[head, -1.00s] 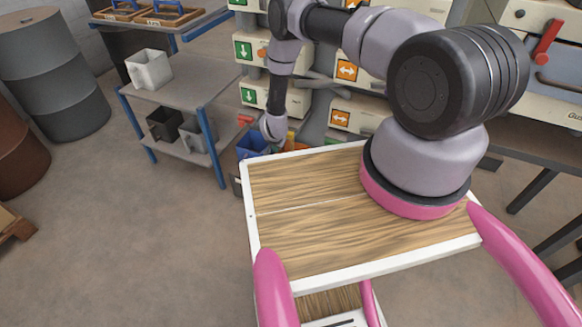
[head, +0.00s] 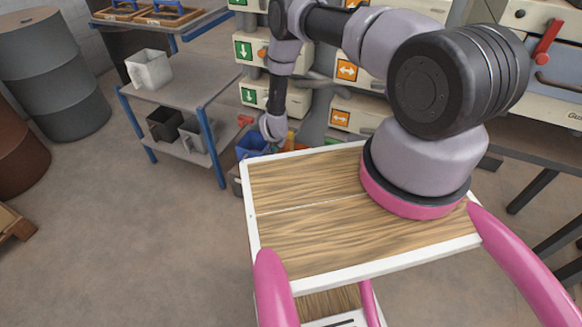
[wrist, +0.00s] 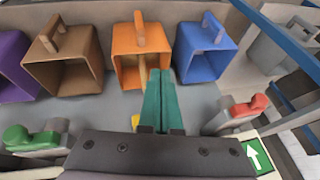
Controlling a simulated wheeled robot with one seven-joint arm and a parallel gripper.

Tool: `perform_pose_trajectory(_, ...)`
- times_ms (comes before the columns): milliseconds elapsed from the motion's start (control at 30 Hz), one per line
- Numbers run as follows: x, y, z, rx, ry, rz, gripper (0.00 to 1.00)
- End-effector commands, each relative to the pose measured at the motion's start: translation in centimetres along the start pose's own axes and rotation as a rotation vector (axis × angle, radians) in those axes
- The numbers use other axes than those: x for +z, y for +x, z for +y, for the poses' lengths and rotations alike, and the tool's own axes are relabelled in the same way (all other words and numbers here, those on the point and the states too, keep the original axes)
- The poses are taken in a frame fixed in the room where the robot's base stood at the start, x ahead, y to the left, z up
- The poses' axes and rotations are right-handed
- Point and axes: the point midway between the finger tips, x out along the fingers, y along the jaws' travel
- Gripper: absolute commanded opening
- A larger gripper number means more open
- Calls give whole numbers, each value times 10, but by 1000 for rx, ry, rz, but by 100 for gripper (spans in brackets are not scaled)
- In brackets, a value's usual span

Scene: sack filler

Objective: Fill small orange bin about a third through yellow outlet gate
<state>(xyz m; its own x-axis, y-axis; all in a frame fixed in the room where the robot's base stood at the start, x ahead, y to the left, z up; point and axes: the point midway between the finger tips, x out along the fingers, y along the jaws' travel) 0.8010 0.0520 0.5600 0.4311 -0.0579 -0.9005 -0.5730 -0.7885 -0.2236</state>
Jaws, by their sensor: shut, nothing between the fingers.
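The orange bin (wrist: 126,72) stands open in a row on a grey shelf in the wrist view, with its handle at the top. My gripper (wrist: 161,75) has its two green fingers together with nothing between them. The fingertips overlap the right edge of the orange bin in the picture; I cannot tell whether they touch it. A small yellow part (wrist: 135,122) shows just left of the fingers, partly hidden by my gripper; I cannot tell whether it belongs to the yellow gate. The bin's fill is not clear. In the head view my fingers are hidden.
A blue bin (wrist: 193,55) stands right of the orange one, a brown bin (wrist: 50,75) and a purple bin (wrist: 10,80) left. A red handle (wrist: 250,107) and a green handle (wrist: 30,137) flank my gripper. A blue-legged table (head: 185,85) stands left in the head view.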

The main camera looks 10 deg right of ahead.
Motion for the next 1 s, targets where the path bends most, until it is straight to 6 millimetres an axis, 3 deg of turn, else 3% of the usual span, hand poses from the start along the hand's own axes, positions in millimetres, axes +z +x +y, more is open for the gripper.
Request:
perform_pose_trajectory(333, -4, 2, 0, 0, 0, 1, 0)
perform_pose_trajectory(1000, -60, 25, 0, -1, 0, 2, 0)
